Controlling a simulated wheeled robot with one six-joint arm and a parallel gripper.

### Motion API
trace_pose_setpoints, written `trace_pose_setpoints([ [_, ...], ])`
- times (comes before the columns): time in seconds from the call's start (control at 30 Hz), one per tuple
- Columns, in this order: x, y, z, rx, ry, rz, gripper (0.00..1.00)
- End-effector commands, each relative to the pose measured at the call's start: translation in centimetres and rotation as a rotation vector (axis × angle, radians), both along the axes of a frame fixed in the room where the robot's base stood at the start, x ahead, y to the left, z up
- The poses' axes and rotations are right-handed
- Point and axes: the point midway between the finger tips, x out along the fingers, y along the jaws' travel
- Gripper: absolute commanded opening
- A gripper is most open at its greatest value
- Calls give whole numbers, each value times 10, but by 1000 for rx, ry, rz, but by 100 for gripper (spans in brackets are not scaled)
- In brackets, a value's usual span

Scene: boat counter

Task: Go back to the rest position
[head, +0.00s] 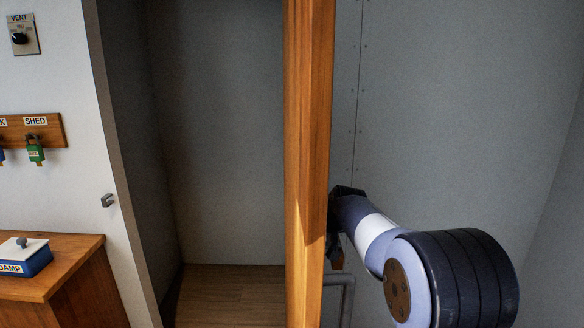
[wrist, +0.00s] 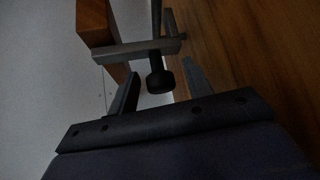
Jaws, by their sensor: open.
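My gripper (wrist: 161,70) shows in the wrist view with its two fingers spread apart and nothing clearly held between them. A dark round knob (wrist: 160,81) on a thin stem appears in the gap between the fingers. I cannot tell whether a finger touches it. In the head view my arm reaches in from the lower right. Its far end is at the wooden post, and the fingers are hidden there.
The upright wooden post (head: 308,130) stands close to my arm. A grey pipe (head: 347,295) is below it. A dark recess (head: 220,130) opens to the left. A wooden counter (head: 85,262) at lower left holds a blue box (head: 27,262). A key rack (head: 52,125) hangs above.

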Motion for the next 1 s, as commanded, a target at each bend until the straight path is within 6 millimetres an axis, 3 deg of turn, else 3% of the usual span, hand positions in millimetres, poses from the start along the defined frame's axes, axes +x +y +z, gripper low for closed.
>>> trace_pose_setpoints([
  [1.0,0,-34,22,558,-1,-4,48],
])
